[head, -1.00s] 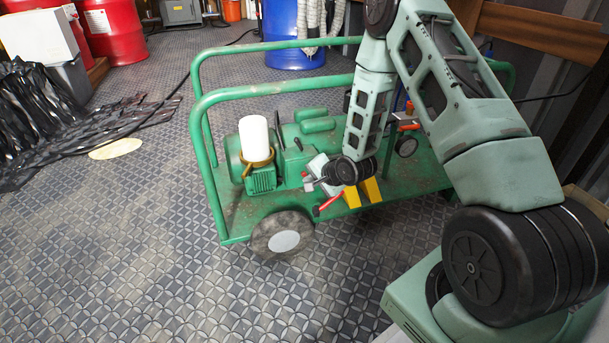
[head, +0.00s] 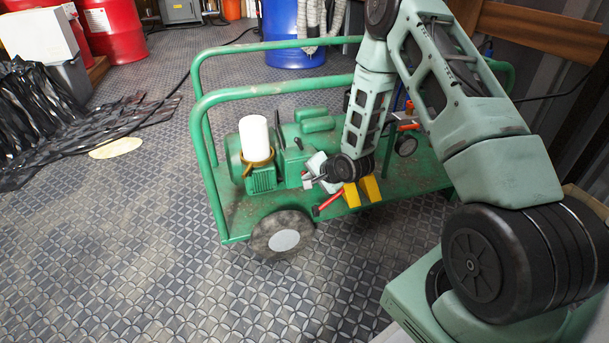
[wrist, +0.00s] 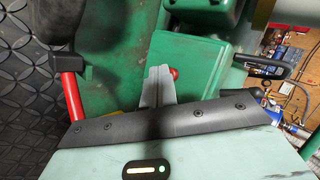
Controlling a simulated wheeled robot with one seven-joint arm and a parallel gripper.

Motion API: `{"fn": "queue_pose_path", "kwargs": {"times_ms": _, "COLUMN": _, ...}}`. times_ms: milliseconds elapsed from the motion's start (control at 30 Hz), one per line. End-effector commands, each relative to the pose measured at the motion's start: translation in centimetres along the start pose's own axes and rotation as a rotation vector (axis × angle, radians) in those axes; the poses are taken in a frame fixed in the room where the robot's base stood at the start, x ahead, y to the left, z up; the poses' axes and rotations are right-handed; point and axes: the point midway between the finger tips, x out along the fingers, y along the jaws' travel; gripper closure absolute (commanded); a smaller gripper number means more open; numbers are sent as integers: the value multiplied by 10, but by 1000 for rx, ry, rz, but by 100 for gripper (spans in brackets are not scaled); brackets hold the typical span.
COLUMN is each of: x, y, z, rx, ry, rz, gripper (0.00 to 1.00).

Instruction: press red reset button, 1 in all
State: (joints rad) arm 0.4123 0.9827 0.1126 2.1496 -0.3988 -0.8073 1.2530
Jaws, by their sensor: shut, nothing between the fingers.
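The red reset button (wrist: 175,73) shows in the wrist view as a small red knob on the green machine, close to the fingertips of my gripper. My gripper (wrist: 158,72) is shut and empty, its grey fingers together, just left of the button. I cannot tell whether they touch it.
The machine sits on a green cart (head: 235,222) with tube rails. A red-handled lever (wrist: 72,98) is left of my gripper in the wrist view. A white cylinder (head: 255,138) stands on the machine.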

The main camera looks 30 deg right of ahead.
Motion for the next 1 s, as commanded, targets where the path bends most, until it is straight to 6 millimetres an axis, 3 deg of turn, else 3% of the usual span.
{"fn": "queue_pose_path", "kwargs": {"times_ms": 600, "x": 2, "y": -2, "z": -2, "rx": 0, "ry": 1, "rz": -1, "gripper": 100}}
{"fn": "queue_pose_path", "kwargs": {"times_ms": 1000, "x": -10, "y": 7, "z": 7, "rx": 0, "ry": 0, "rz": 0, "gripper": 100}}
